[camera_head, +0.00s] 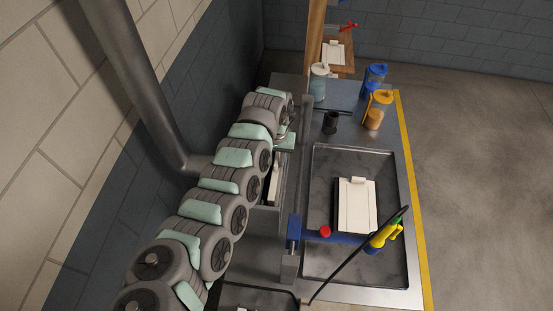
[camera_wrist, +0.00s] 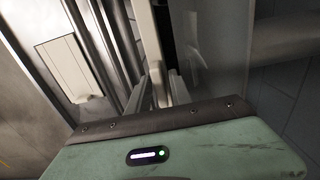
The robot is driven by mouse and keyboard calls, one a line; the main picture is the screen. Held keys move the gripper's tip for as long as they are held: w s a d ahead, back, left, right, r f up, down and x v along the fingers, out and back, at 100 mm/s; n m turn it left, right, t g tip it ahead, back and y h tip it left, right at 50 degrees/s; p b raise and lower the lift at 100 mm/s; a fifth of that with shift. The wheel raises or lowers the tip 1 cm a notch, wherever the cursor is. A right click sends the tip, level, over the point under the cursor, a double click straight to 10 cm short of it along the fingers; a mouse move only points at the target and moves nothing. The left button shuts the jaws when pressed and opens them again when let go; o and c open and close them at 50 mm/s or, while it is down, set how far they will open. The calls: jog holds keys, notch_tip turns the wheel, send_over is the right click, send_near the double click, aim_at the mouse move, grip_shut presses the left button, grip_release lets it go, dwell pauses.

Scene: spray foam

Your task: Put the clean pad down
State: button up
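My gripper (camera_wrist: 158,92) points down beside the long metal rail, left of the tray. Its two grey fingers are shut on a cream slab, the clean pad (camera_wrist: 142,30), which shows edge-on and upright. In the head view the pad is a narrow pale strip (camera_head: 273,186) under my wrist, partly hidden by my arm and the rail. A second white pad with a small tab (camera_head: 357,204) lies flat in the dark metal tray (camera_head: 330,163); it also shows in the wrist view (camera_wrist: 74,66).
A blue bar with a red knob (camera_head: 325,231) crosses the tray. A yellow-and-blue tool with a black rod (camera_head: 383,237) lies over it. Several jars, including an orange one (camera_head: 376,112), and a dark cup (camera_head: 330,123) stand behind. Another white pad (camera_head: 333,53) sits on the wooden shelf.

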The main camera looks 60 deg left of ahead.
jog(key=shift+o, duration=0.4)
jog(key=shift+w+r, duration=0.2)
jog(key=shift+r, duration=0.4)
notch_tip(320, 180, up, 11)
jog(key=b, duration=0.2)
jog(key=shift+s, duration=0.15)
dwell(1.2)
